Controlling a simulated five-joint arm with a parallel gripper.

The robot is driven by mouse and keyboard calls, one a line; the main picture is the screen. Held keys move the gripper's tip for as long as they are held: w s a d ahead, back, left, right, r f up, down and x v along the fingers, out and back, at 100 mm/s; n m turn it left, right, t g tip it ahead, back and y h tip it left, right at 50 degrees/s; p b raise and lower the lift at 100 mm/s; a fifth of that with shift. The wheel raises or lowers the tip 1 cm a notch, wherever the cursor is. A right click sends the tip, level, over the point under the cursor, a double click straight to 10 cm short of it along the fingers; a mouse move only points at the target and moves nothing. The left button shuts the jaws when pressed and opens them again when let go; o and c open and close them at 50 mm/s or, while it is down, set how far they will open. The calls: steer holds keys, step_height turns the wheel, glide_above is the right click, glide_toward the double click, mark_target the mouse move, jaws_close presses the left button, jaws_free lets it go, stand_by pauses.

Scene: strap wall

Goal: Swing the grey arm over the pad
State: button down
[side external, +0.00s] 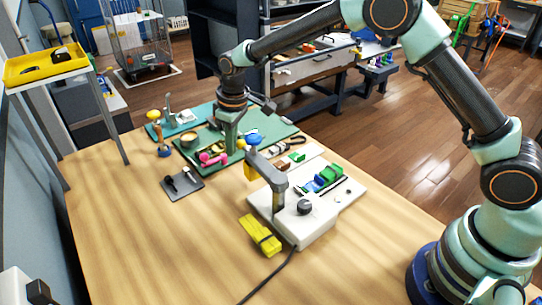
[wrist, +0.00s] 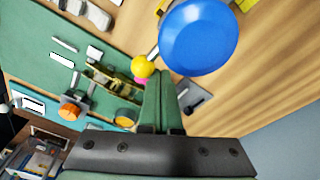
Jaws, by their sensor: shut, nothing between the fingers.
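The grey arm (side external: 274,174) rises from a white base unit (side external: 318,229) and bends left, with a yellow part under its far end. A blue ball knob (side external: 254,140) shows just beyond that end; whether it is joined to the arm is unclear. The blue knob looms large in the wrist view (wrist: 197,37). My gripper (side external: 229,150) is pointed down, left of the knob and apart from it. Its fingers (wrist: 162,100) are together and empty. A dark grey flat plate (side external: 178,192) lies to the left; I cannot tell whether it is the pad.
Green mats (side external: 268,127) with tools and a pink dumbbell-like piece (side external: 212,159) lie behind. A yellow strapped block (side external: 260,235) sits before the white unit, near a dark cable (side external: 268,278).

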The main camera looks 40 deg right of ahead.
steer(key=shift+d, duration=0.15)
steer(key=shift+d, duration=1.65)
steer(key=shift+s+d, duration=0.1)
steer(key=shift+s+d, duration=0.2)
steer(key=shift+d, duration=0.6)
steer(key=shift+s+d, duration=0.2)
steer(key=shift+d, duration=0.6)
steer(key=shift+s+d, duration=0.4)
steer(key=shift+d, duration=0.45)
steer(key=shift+s+d, duration=0.35)
steer(key=shift+d, duration=0.45)
